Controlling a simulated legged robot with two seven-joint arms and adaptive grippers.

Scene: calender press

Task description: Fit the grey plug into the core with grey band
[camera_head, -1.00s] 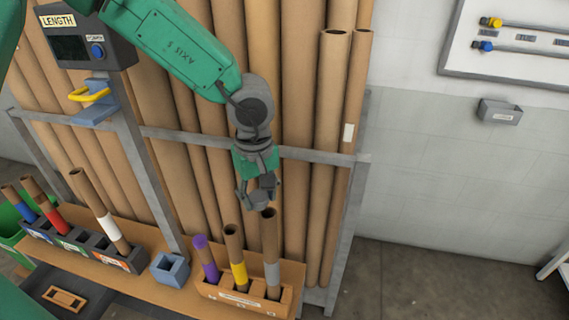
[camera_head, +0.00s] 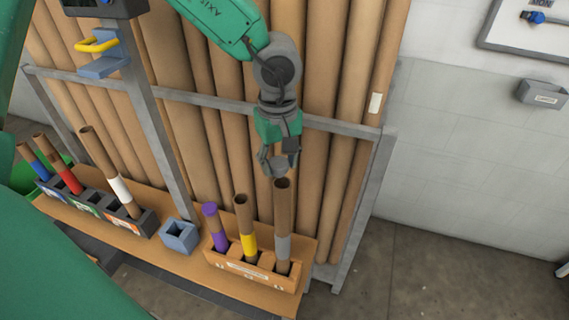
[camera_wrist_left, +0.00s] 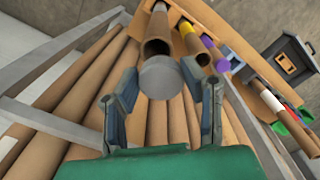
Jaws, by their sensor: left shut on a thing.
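The core with grey band (camera_head: 283,222) stands upright in the right slot of the wooden holder (camera_head: 250,280), its open top facing up. My left gripper (camera_head: 279,163) is just above that top, fingers pointing down. It is shut on the grey plug (camera_wrist_left: 160,77), a round grey disc between the fingertips in the left wrist view. In that view the core's open mouth (camera_wrist_left: 157,48) lies just beyond the plug. The plug looks apart from the core and slightly off its middle. My right gripper is not in view.
In the same holder stand a core with yellow band (camera_head: 245,222) and a core with a purple band and purple top (camera_head: 215,228). A small blue-grey box (camera_head: 180,236) and a dark rack (camera_head: 148,222) are to the left. Tall brown tubes (camera_head: 320,80) stand behind the rail.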

